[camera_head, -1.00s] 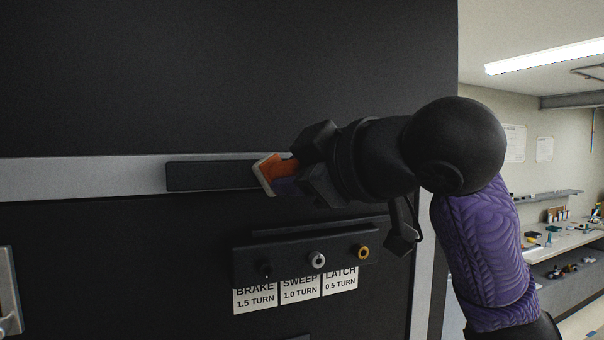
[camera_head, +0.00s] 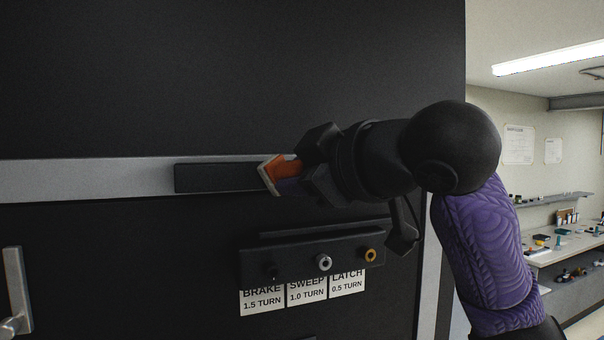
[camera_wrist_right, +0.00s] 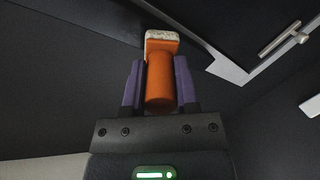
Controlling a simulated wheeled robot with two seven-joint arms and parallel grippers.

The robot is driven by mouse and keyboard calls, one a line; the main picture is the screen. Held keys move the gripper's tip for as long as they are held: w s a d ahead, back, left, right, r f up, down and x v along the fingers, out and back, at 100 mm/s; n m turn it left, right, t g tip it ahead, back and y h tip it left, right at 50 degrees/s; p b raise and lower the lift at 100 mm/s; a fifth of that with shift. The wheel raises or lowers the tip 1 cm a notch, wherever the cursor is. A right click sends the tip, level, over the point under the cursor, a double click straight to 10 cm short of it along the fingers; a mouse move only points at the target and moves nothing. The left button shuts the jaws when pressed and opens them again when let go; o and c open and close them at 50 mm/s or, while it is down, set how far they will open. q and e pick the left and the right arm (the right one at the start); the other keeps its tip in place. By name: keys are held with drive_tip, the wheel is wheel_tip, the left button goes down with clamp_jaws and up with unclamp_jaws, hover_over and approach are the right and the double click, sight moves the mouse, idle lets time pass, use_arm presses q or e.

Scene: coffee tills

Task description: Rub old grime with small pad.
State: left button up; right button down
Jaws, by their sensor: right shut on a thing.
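My right gripper (camera_head: 294,175) is shut on an orange pad (camera_head: 283,167) with a pale face. In the right wrist view the orange pad (camera_wrist_right: 161,75) stands out between the two purple fingers (camera_wrist_right: 158,85), its pale whitish end facing forward. In the head view the pad's pale face is at the right part of a dark rectangular plate (camera_head: 218,177) set on a grey horizontal band. I cannot tell whether it touches. I cannot make out any grime on the plate. My left gripper is not in view.
Below the plate is a dark bracket (camera_head: 312,255) with knobs above labels (camera_head: 306,290) reading BRAKE, SWEEP and LATCH. A door handle (camera_head: 15,290) is at the lower left. A workbench (camera_head: 565,245) with small items stands at the far right.

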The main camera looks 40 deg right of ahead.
drive_tip(key=shift+w, duration=0.2)
drive_tip(key=shift+d, duration=0.15)
drive_tip(key=shift+s+d, duration=0.25)
drive_tip(key=shift+d, duration=0.65)
drive_tip(key=shift+s+d+b, duration=0.2)
drive_tip(key=shift+d+b, duration=0.15)
drive_tip(key=shift+d, duration=0.65)
drive_tip(key=shift+a, duration=0.15)
